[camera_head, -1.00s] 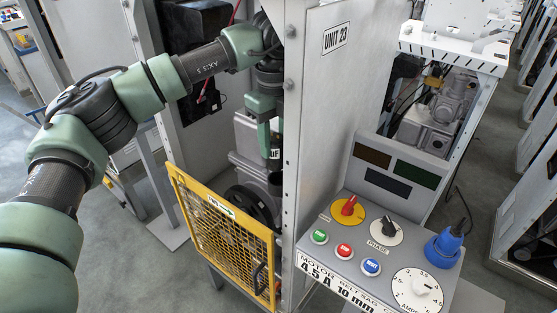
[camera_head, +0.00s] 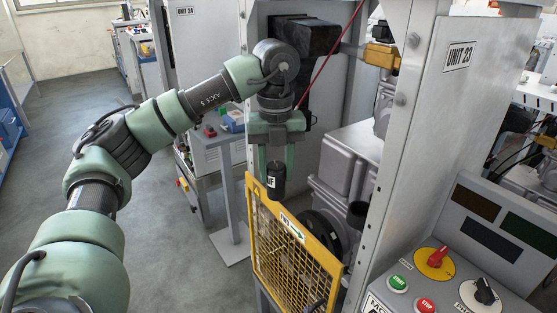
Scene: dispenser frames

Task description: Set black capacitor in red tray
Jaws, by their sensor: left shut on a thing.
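My left gripper (camera_head: 276,166) is shut on the black capacitor (camera_head: 276,186), a dark cylinder with a white label that ends in "F". It hangs upright between the fingers, just above the top edge of the yellow mesh guard as I see it. A small red item (camera_head: 210,131) lies on a grey stand left of the gripper, partly behind my arm. I cannot tell whether it is the red tray. My right gripper is not in view.
The open yellow guard (camera_head: 293,232) stands below the gripper. The unit 23 cabinet post (camera_head: 385,190) and grey motor housing (camera_head: 350,165) are to the right. A blue item (camera_head: 232,122) sits by the red one. The floor (camera_head: 180,255) at left is clear.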

